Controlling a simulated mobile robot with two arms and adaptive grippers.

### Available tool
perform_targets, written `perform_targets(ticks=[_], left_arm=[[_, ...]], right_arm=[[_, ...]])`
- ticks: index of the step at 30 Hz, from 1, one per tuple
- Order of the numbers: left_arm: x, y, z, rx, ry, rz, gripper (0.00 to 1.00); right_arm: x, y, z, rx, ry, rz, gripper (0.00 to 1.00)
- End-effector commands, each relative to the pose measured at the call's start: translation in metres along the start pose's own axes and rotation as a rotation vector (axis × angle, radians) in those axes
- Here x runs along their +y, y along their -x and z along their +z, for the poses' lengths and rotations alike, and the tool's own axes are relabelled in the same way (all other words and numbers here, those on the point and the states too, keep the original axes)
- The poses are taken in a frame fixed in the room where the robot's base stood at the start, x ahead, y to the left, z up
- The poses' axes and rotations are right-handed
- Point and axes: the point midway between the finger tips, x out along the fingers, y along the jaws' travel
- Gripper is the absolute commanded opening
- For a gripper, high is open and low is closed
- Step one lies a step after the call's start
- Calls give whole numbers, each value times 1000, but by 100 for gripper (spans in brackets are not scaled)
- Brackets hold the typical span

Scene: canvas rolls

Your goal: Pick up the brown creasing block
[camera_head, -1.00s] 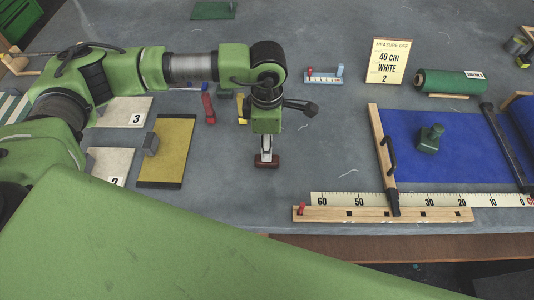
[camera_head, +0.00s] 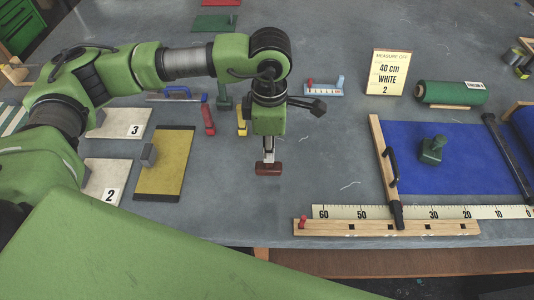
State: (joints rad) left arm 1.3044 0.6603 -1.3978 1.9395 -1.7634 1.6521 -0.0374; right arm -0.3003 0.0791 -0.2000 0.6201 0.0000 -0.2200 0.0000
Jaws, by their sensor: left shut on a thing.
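The brown creasing block (camera_head: 268,169) is a small dark red-brown bar in the middle of the grey table, toward its front edge. My left gripper (camera_head: 268,158) points straight down over it and is shut on its top. The block looks level; I cannot tell whether it touches the table or hangs just above it. My right gripper is not in view.
Left of the block lie a yellow panel (camera_head: 165,165) and pale numbered pads (camera_head: 120,122). Behind stand red (camera_head: 208,120) and yellow (camera_head: 242,122) tools. To the right are a wooden ruler rail (camera_head: 350,226), blue canvas (camera_head: 460,165) and a sign (camera_head: 388,72).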

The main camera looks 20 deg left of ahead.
Motion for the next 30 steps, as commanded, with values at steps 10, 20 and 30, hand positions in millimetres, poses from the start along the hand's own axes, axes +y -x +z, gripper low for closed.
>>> perform_targets(ticks=[10,20,30], left_arm=[[-74,56,27,-2,-11,5,0],[-115,79,40,0,-3,2,0],[-119,82,41,0,0,1,0]], right_arm=[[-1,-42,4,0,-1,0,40],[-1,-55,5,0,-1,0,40],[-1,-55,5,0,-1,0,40]])
